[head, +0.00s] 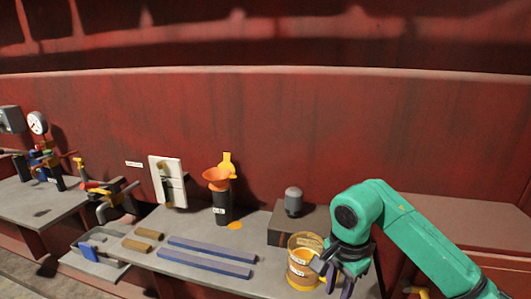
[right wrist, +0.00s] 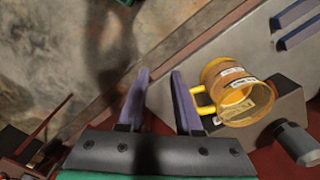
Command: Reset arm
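My right arm is green and comes in from the right in the head view. Its gripper (head: 336,276) hangs at the front right of the bench, beside a yellow mug-like container (head: 304,244) and partly in front of it. In the right wrist view the two purple fingers of the right gripper (right wrist: 160,73) stand apart with nothing between them. The yellow container (right wrist: 228,76), with a handle and white labels, is right of the right finger. Its handle is close to that finger; I cannot tell whether they touch. My left gripper is not in view.
The grey bench (head: 190,222) holds two blue bars (head: 205,256), an orange funnel (head: 216,179) on a dark bottle, and a dark block (head: 290,235) with a grey-capped part (head: 293,201). A grey tray (head: 92,264) is at left. A red wall (head: 290,130) stands behind.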

